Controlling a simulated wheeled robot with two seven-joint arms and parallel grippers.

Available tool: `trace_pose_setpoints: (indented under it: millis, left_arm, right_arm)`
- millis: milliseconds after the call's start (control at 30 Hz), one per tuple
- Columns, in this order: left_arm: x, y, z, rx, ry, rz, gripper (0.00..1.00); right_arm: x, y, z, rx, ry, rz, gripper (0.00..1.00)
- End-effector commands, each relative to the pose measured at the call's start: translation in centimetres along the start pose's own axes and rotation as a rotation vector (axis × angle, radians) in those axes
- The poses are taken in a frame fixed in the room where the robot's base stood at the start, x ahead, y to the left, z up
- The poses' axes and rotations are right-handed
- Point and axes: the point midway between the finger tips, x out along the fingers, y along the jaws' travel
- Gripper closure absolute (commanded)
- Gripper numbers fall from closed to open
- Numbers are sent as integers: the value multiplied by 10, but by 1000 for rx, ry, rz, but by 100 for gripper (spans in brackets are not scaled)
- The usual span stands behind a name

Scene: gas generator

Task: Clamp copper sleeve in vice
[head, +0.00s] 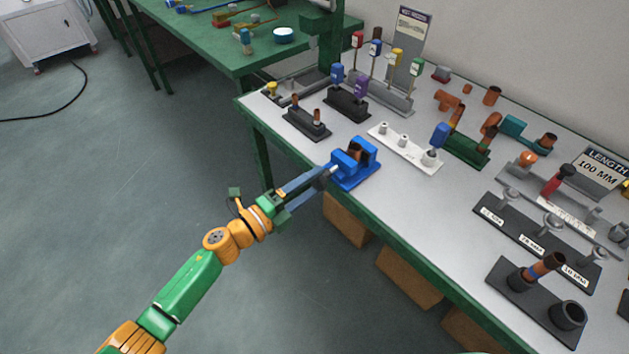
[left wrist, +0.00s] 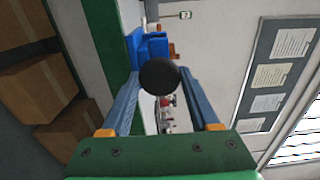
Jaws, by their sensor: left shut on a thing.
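The blue vice (head: 362,172) stands at the near edge of the grey bench, and part of it shows blue in the left wrist view (left wrist: 150,46). A brown copper sleeve (head: 356,152) sits between the vice jaws, partly hidden by them; whether the jaws press on it I cannot tell. My left gripper (head: 328,172) reaches in from the left to the front of the vice. Its two fingers are shut on the vice handle, whose dark round end (left wrist: 159,75) shows between them in the left wrist view. My right gripper is not in view.
A black stand with two copper pieces (head: 308,123) is left of the vice. A white peg plate (head: 405,149) lies behind it. Black holders (head: 536,240) stand at the right. Cardboard boxes (head: 409,279) are under the bench. Bare bench top lies right of the vice.

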Motion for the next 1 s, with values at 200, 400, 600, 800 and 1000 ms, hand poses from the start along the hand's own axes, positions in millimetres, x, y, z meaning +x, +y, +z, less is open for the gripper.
trace_pose_setpoints:
  millis: [200,400,600,800,1000]
  left_arm:
    - [0,1,0,12,0,1,94]
    - [0,3,0,175,1,1,94]
    - [0,1,0,249,0,2,94]
    - [0,1,0,248,0,2,94]
    - [0,1,0,252,0,2,94]
  right_arm:
    - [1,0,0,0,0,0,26]
    - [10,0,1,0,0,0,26]
    - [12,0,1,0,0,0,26]
    - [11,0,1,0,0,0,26]
    - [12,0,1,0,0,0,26]
